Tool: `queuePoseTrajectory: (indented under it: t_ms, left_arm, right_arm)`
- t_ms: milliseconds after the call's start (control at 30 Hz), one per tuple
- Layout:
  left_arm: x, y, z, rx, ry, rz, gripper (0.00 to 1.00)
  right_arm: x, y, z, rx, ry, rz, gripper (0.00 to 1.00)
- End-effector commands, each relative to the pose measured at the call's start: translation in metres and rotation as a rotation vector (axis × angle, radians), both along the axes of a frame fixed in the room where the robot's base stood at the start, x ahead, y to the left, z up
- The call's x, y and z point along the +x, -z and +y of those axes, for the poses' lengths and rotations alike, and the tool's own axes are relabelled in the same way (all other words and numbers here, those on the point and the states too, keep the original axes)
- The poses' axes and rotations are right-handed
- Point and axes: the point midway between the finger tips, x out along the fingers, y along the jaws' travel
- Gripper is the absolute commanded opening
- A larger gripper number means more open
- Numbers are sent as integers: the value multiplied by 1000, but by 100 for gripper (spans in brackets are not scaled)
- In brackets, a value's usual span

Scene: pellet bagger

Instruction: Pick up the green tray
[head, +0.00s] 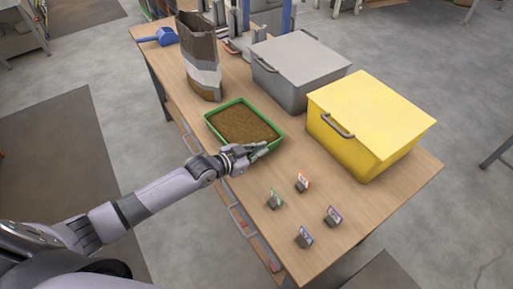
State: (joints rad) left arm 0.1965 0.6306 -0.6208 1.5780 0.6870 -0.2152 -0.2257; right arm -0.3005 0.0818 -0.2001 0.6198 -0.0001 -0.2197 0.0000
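The green tray (272,148) lies on the wooden table near its front-left edge, filled with brown granular material. My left gripper (262,151) is at the tray's near right corner, close to its rim. Its fingers point right along the near side of the tray. I cannot tell whether they touch the rim or whether they are open or shut. My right gripper is not in view.
A yellow lidded bin (367,125) and a grey lidded bin (300,68) stand right of and behind the tray. A brown and white bag (203,62) stands behind it, with a blue scoop (160,37) beyond. Several small label holders (302,183) stand at the near right.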

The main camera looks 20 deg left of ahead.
Motion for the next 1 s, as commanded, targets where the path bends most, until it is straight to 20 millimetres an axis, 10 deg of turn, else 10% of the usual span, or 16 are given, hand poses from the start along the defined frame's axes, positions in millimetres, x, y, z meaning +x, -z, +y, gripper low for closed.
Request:
queuePoseTrajectory:
  t_ms: [600,1000]
  left_arm:
    - [1,-153,1,4,2,-14,0]
    - [1,-194,1,2,0,-9,0]
  right_arm:
    - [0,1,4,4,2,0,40]
    - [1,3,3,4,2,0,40]
